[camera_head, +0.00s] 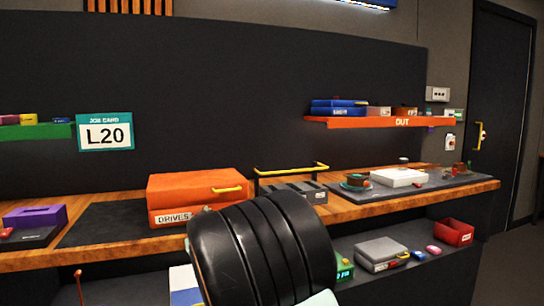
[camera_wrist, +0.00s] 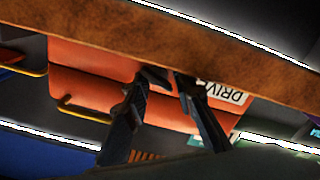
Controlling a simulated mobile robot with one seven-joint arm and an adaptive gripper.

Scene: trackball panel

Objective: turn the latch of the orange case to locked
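The orange case (camera_head: 185,188) sits closed on the wooden bench, with a "DRIVES" label on its front and a yellow bar (camera_head: 227,189) toward its right side. In the wrist view, which is turned over, the orange case (camera_wrist: 88,88) lies beyond my fingers, with the yellow bar (camera_wrist: 84,113) left of them and the label to their right. I cannot make out a separate latch or its setting. My gripper (camera_wrist: 168,77) is open, its two dark fingertips apart with nothing visible between them. They overlap the case in the picture; contact cannot be told. My own arm hides the gripper in the head view.
The bench edge (camera_wrist: 120,40) crosses the wrist view close to the fingertips. A black rack with a yellow rail (camera_head: 292,171) stands right of the case. A dark mat (camera_head: 105,222) lies clear to its left. A lower shelf holds a grey case (camera_head: 381,252).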

